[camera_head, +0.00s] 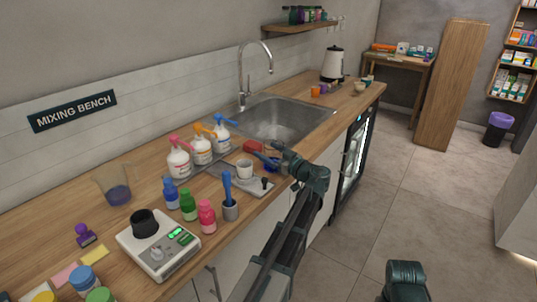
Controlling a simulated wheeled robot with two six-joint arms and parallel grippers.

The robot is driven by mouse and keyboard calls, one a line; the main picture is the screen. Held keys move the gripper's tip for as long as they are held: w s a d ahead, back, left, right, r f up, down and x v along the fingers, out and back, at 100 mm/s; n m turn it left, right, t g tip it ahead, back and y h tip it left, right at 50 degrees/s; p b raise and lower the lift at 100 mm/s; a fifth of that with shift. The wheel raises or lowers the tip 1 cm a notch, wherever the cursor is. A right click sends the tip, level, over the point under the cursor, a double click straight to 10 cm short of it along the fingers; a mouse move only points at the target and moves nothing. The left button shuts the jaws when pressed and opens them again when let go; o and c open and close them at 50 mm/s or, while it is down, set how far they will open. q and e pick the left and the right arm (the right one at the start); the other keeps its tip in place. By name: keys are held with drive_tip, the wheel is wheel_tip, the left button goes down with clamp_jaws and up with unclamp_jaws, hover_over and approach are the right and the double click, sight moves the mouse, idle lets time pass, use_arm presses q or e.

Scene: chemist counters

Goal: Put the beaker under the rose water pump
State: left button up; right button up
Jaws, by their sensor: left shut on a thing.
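A small whitish beaker (244,169) stands or hangs at the right part of a flat grey tray (212,168); whether it touches the tray is unclear. My left gripper (262,160) reaches in from the right, shut, its fingertips at the beaker's right side. Three white pump bottles stand in a row behind the tray: one with a pink pump head (179,162), one with an orange head (202,150) and one with a blue head (221,135). Their labels are too small to read. The beaker is in front of the row, apart from the pink-headed bottle.
A scale (158,250) and a jug (115,187) are to the left. A red item (252,146) and the sink (285,119) lie beyond the gripper.

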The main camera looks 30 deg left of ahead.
use_arm(q)
drive_tip(key=shift+f, duration=0.15)
drive_tip(key=shift+f, duration=0.15)
drive_tip(key=o, duration=1.2)
drive_tip(key=shift+o, duration=0.2)
drive_tip(key=v, duration=1.3)
drive_tip(key=shift+d+b, duration=0.3)
drive_tip(key=shift+d, duration=0.1)
